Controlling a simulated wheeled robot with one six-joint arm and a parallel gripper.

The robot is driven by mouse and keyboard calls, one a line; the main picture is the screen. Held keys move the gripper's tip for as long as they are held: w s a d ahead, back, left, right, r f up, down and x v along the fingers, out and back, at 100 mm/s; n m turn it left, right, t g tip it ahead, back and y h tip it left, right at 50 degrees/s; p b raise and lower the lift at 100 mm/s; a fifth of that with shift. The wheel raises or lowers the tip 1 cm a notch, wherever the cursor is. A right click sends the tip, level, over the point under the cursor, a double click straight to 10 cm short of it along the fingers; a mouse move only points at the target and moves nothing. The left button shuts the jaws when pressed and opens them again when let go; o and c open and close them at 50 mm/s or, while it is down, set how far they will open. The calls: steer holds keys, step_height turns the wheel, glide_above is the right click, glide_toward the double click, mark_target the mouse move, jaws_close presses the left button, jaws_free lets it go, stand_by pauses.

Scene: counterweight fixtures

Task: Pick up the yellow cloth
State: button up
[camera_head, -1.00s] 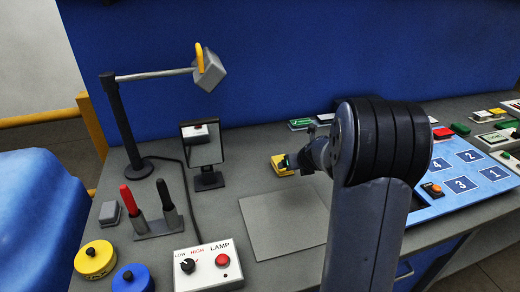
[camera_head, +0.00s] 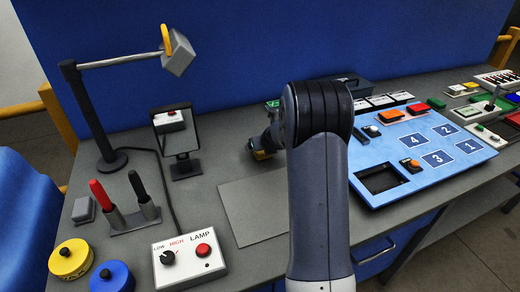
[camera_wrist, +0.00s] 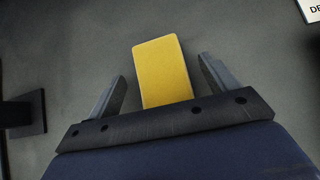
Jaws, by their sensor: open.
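The yellow cloth (camera_wrist: 163,72) is a flat yellow rectangle on the grey bench top. In the wrist view it lies between the two fingers of my gripper (camera_wrist: 163,85), with space on both sides of it. Its far end reaches past the fingertips, and its near end is hidden behind the gripper body. In the head view my gripper (camera_head: 262,148) is low over the bench behind the grey mat, partly hidden by my arm. The gripper is open and empty.
A mirror on a stand (camera_head: 176,133) stands just left of my gripper. A grey mat (camera_head: 245,212) lies in front. A blue panel with numbered squares (camera_head: 425,150) is to the right. A lamp control box (camera_head: 189,258) stands front left. A blue wall rises behind.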

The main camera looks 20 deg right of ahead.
steer(key=shift+x, duration=1.05)
steer(key=shift+c, duration=0.4)
steer(key=c, duration=1)
steer(key=shift+r, duration=0.1)
